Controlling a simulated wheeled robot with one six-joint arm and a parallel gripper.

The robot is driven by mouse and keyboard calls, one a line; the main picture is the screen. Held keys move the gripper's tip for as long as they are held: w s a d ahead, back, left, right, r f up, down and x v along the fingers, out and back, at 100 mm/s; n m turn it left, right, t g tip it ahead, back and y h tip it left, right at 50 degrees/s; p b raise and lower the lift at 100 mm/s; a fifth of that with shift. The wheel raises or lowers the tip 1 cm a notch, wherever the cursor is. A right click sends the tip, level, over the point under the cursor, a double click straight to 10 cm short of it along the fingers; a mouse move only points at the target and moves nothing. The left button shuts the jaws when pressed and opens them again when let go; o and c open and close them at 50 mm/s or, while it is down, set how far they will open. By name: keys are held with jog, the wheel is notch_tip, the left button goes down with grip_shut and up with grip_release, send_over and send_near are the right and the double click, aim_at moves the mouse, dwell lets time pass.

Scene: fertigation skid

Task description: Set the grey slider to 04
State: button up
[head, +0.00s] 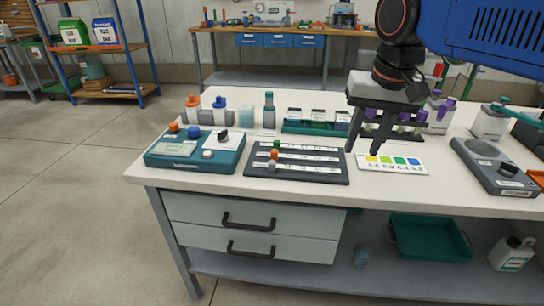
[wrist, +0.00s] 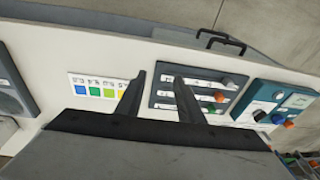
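A dark slider panel (head: 320,173) lies on the white bench with three parallel labelled tracks. The grey slider (head: 271,166) is on the track nearest the bench's front edge, at its left end in the head view. The orange slider (head: 273,155) and green slider (head: 276,145) stand behind it, also at the left. In the wrist view the grey slider (wrist: 231,85) is at the panel's upper right. Track numbers are too small to read. My gripper (head: 362,150) is open and empty, above the panel's right edge area, apart from the sliders; its fingers show in the wrist view (wrist: 160,76).
A teal box (head: 195,160) with knobs stands left of the panel. A colour chart (head: 391,164) lies to the right, with a grey device (head: 495,165) beyond. Bottles and a green rack (head: 315,126) stand behind. Drawer handles (head: 248,222) project from the front.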

jog(key=w+a+r+g, duration=0.1)
jog(key=w+a+r, duration=0.35)
jog(key=a, duration=0.45)
jog(key=g, duration=0.1)
send_near(272, 162)
jog(key=shift+m+h, duration=0.3)
jog(key=shift+h, duration=0.1)
jog(key=f, duration=0.8)
jog(key=shift+a+f, duration=0.15)
jog(key=shift+a, duration=0.2)
grip_shut()
